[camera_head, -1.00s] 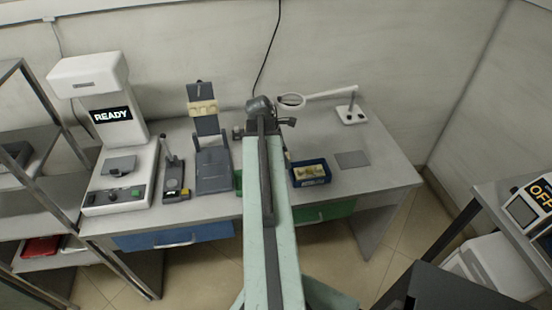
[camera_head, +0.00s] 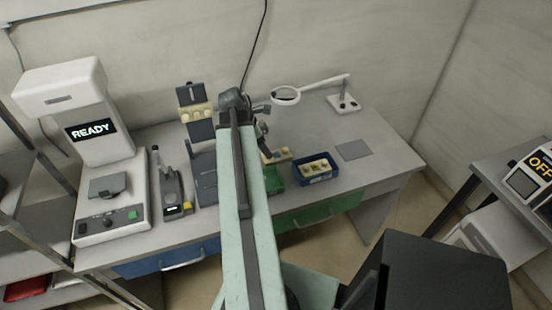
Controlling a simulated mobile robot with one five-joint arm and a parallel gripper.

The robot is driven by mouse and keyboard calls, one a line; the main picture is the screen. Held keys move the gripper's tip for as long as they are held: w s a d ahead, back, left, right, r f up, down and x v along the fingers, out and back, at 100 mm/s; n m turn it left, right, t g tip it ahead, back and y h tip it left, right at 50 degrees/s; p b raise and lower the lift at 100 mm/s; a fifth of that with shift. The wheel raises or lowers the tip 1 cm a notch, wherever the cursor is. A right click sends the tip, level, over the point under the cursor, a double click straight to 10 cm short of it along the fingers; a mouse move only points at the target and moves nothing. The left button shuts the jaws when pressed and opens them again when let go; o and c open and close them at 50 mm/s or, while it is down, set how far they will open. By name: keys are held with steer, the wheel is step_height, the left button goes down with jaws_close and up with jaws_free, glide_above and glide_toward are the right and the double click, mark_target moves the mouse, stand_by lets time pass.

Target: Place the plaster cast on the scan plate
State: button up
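The scanner (camera_head: 90,125) stands at the left of the bench with a lit READY sign. Its grey scan plate (camera_head: 108,187) looks bare. Cream pieces that look like plaster casts show in three places: one cast on the upright grey stand (camera_head: 197,112), one cream piece (camera_head: 279,155) by a green box (camera_head: 272,181), and some in the blue tray (camera_head: 332,178). I cannot tell which is the task's cast. My gripper (camera_head: 262,132) is at the far end of my pale green arm, over the middle of the bench. Its fingers are too small and partly hidden to read.
A small dark device (camera_head: 173,190) stands between scanner and stand. A magnifier (camera_head: 286,96) on a white arm is at the back. A flat grey pad (camera_head: 352,150) lies at the right, with clear bench around it. Shelving is at far left, an OFF-marked machine (camera_head: 540,165) at right.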

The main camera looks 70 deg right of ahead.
steer(key=shift+s+d+f, duration=0.15)
steer(key=shift+d+f, duration=0.05)
steer(key=shift+f, duration=0.35)
steer(key=b+x, duration=0.5)
steer(key=shift+s+f, duration=0.1)
steer(key=shift+s, duration=0.3)
jaws_close()
step_height(320, 180, up, 10)
steer(key=p, duration=1)
